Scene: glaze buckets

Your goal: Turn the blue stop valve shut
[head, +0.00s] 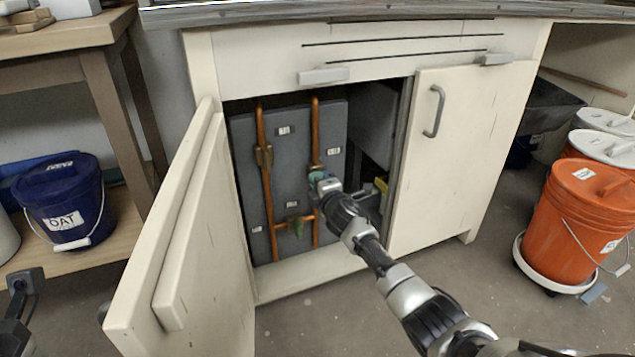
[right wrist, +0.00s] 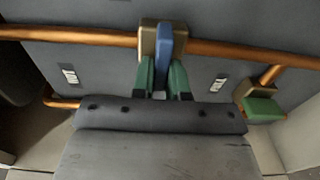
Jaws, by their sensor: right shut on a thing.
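The blue stop valve sits on the right-hand copper pipe inside the open cabinet. In the right wrist view its blue handle (right wrist: 165,42) stands crosswise to the pipe, in front of a brass body (right wrist: 148,40). My right gripper (right wrist: 163,82) has its green fingertips on either side of the handle's near end and is shut on it. In the head view my right gripper (head: 321,178) reaches into the cabinet and hides most of this valve. A dark part of my left arm shows at the lower left edge; its fingers cannot be made out.
A green-handled valve (right wrist: 262,106) sits on the cross pipe, also in the head view (head: 296,227). A brass fitting (head: 264,156) is on the left pipe. The left cabinet door (head: 190,240) stands open; the right door (head: 455,150) is closed. An orange bucket (head: 578,220) stands at right.

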